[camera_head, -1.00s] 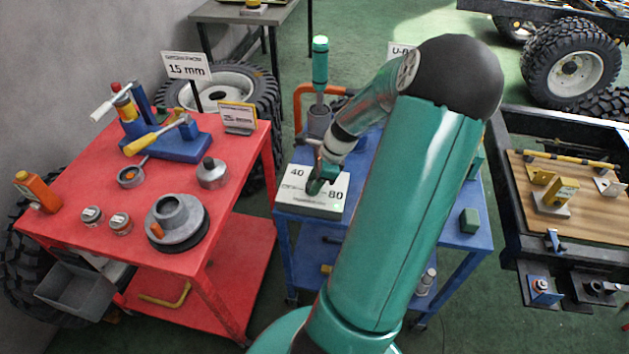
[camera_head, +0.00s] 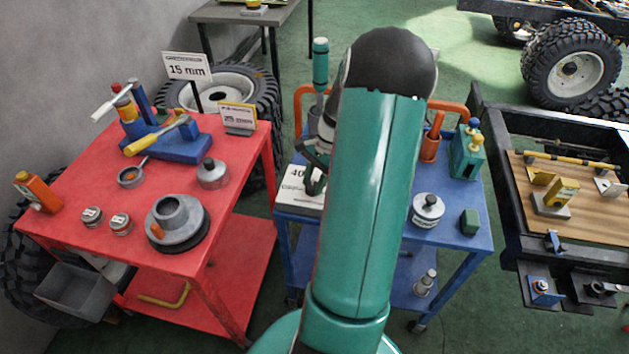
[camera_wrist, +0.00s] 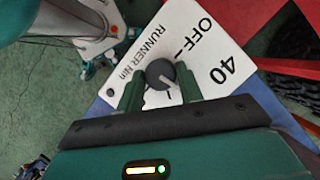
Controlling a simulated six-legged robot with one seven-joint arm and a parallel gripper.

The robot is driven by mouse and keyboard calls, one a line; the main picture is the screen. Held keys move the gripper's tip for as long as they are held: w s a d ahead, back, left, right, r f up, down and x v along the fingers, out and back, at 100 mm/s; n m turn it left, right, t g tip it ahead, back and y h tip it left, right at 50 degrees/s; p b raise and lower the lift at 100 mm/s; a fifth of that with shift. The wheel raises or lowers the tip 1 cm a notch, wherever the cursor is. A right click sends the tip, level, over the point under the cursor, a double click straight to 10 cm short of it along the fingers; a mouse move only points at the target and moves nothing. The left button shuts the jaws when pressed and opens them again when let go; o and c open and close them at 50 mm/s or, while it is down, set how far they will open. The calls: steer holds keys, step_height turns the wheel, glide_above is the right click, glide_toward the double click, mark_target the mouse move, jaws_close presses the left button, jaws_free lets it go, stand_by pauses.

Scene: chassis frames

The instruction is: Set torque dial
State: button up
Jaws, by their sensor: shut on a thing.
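The torque dial is a round dark knob (camera_wrist: 160,73) on a white panel (camera_wrist: 205,45) marked OFF, 40 and RUNNER Nm in the wrist view. In the head view the panel (camera_head: 292,198) lies on the blue cart's front left corner, and my arm covers its right part. My gripper (camera_wrist: 159,84) is shut on the knob, one green finger on each side. In the head view my gripper (camera_head: 315,180) shows dark over the panel. I cannot tell exactly which mark the knob points at.
The blue cart (camera_head: 455,237) also holds a lidded pot (camera_head: 427,210), an orange cup (camera_head: 430,147) and green blocks. A red cart (camera_head: 90,190) with tools and signs stands to the left. A wood-topped bench (camera_head: 590,205) is at right.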

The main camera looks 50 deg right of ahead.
steer(key=n+g, duration=0.1)
steer(key=n, duration=0.2)
steer(key=shift+w+n, duration=0.15)
steer(key=shift+n, duration=0.25)
steer(key=n+g, duration=0.2)
steer(key=n, duration=0.2)
steer(key=shift+w+n, duration=0.1)
steer(key=shift+n, duration=0.2)
steer(key=n+g+h, duration=0.1)
steer(key=n, duration=0.3)
steer(key=shift+w+a, duration=0.1)
steer(key=shift+a+n+g+h, duration=0.1)
steer(key=shift+n+g+h, duration=0.5)
steer(key=shift+n, duration=1.2)
steer(key=o, duration=1)
steer(key=v, duration=1.3)
steer(key=shift+a+r, duration=0.15)
steer(key=shift+r, duration=0.25)
